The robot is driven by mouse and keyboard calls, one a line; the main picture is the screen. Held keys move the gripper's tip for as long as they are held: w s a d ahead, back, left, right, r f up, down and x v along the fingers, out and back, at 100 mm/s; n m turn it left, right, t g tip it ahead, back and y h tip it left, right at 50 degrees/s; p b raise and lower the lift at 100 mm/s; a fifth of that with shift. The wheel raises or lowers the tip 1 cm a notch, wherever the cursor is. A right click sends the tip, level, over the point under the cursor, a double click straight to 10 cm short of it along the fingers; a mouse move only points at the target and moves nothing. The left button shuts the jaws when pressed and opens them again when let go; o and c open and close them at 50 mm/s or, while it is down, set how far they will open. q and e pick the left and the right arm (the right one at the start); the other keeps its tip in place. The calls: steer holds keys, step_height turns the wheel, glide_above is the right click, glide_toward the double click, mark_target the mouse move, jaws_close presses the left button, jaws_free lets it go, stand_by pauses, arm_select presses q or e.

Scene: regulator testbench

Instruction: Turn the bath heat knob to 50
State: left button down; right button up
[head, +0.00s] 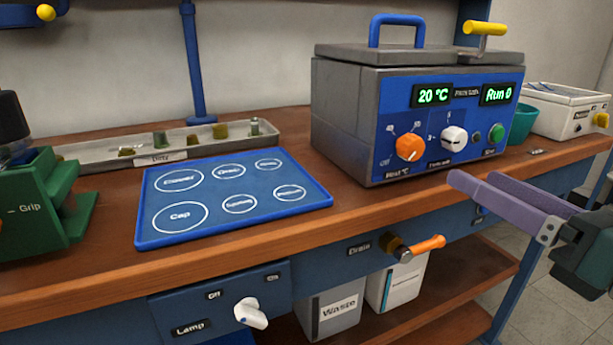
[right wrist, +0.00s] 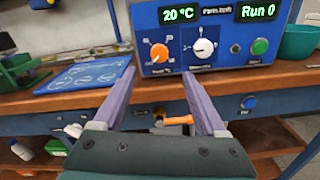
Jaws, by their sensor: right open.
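The bath (head: 345,110) is a grey box with a blue front panel, standing on the right part of the wooden bench. Its orange heat knob (head: 410,147) is at the left of the panel, with scale marks around it. The knob also shows in the right wrist view (right wrist: 159,53). The left green display (head: 433,96) reads 20 °C and the right one reads Run 0. My right gripper (head: 485,187) has purple fingers, is open and empty, and is in front of the bench, apart from the knob. My left gripper is not in view.
A white knob (head: 454,139) and a green button (head: 497,133) sit right of the heat knob. A blue mat (head: 325,197) lies left of the bath. An orange drain handle (head: 428,244) sticks out below the bench edge. A green grip fixture (head: 35,205) stands at far left.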

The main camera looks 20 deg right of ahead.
mark_target(417, 150)
steer(key=w, duration=1)
steer(key=shift+a+p, duration=0.3)
steer(key=shift+a, duration=0.1)
jaws_close()
